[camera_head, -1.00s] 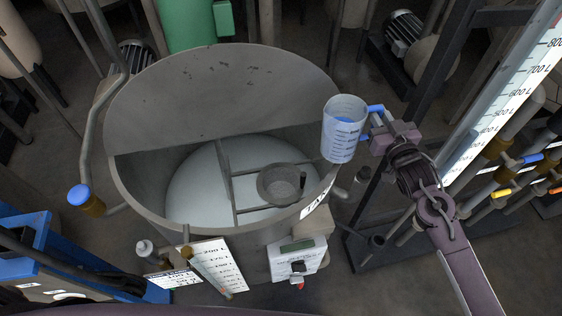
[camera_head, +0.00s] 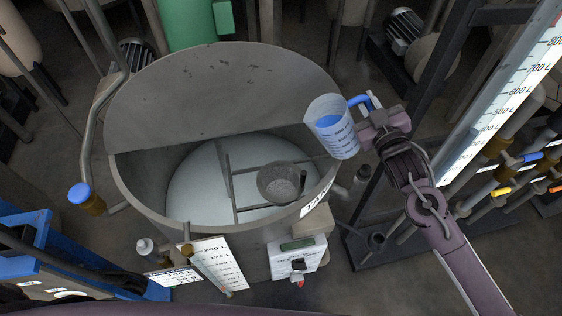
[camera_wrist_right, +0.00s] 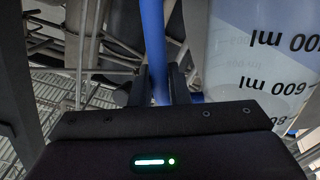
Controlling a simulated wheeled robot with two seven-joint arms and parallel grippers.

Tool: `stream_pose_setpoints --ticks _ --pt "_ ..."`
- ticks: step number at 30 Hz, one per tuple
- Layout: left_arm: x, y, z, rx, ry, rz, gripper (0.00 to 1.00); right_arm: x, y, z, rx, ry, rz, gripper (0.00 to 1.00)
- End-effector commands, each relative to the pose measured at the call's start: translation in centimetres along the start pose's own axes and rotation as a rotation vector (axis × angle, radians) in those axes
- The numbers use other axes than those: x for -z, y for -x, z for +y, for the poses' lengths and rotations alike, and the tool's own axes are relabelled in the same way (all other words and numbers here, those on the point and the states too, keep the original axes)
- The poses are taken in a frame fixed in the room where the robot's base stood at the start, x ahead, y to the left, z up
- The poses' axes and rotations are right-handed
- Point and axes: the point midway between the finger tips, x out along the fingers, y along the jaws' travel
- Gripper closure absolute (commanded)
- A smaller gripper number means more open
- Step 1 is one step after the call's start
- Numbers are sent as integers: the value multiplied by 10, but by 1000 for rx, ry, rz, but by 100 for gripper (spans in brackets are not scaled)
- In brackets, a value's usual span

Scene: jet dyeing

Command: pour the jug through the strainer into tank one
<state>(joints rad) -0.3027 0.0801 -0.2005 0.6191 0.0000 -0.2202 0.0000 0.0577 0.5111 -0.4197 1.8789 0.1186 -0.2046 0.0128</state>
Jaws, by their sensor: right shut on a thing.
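The jug (camera_head: 334,136) is translucent with a blue handle and volume marks, and holds blue liquid. It is tilted to the left, beside and above the right rim of tank one (camera_head: 140,190). My right gripper (camera_head: 369,112) is shut on the jug's handle; the handle (camera_wrist_right: 153,50) also shows between the fingers in the right wrist view, with the jug's wall (camera_wrist_right: 262,60) to the right. The strainer (camera_head: 279,183), a grey round bowl, rests on bars across the tank's opening, below and left of the jug. No stream of liquid shows. My left gripper is not in view.
A blue-capped pipe (camera_head: 80,195) is at left. A tall litre gauge (camera_head: 510,95) and pipes with valves stand at right.

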Motion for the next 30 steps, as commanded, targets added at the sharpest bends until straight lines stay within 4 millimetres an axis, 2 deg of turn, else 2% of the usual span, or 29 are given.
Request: stream_pose_setpoints --ticks 12,30 --pt "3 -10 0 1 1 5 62 25 0 -20 -6 208 9 100" --pt "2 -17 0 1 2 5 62 37 0 -32 -6 380 7 100"
